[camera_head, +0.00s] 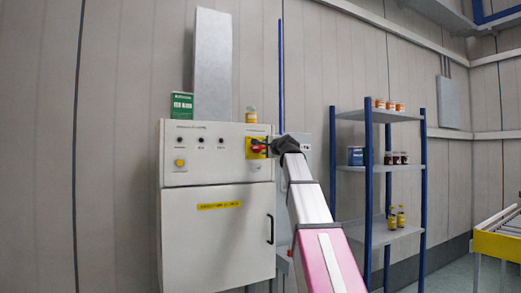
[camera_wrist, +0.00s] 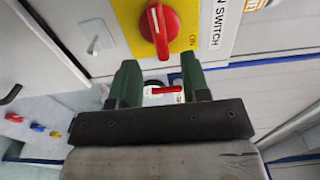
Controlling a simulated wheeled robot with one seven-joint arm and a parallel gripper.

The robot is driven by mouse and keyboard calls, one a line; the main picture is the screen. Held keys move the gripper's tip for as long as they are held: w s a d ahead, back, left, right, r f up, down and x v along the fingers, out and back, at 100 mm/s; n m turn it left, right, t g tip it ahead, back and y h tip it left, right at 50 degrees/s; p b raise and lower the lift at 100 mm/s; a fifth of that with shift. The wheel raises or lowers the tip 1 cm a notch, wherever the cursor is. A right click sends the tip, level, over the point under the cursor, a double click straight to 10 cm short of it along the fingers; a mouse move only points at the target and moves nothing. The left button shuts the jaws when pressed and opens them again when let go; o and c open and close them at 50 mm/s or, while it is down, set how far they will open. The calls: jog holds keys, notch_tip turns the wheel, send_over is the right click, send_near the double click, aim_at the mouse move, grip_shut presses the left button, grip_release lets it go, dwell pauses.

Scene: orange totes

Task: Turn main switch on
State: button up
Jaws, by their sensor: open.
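The main switch is a red rotary knob on a yellow plate at the upper right of the white cabinet's front (camera_head: 180,222). In the head view the knob (camera_head: 254,148) shows small, partly beside my dark gripper (camera_head: 268,146). In the wrist view the red knob (camera_wrist: 161,30) is large at top centre, with a white line along it, on the yellow plate (camera_wrist: 128,18) marked "ON". My gripper (camera_wrist: 160,66) is open, its two green fingers apart. The knob's lower end lies just above the gap between the fingertips in the picture; I cannot tell whether they touch.
A blue-posted shelf rack (camera_head: 385,168) with jars stands to the right. A yellow-sided roller conveyor (camera_head: 497,246) is at far right.

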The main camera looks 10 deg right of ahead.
aim_at(260, 148)
jog(key=x, duration=0.6)
grip_shut()
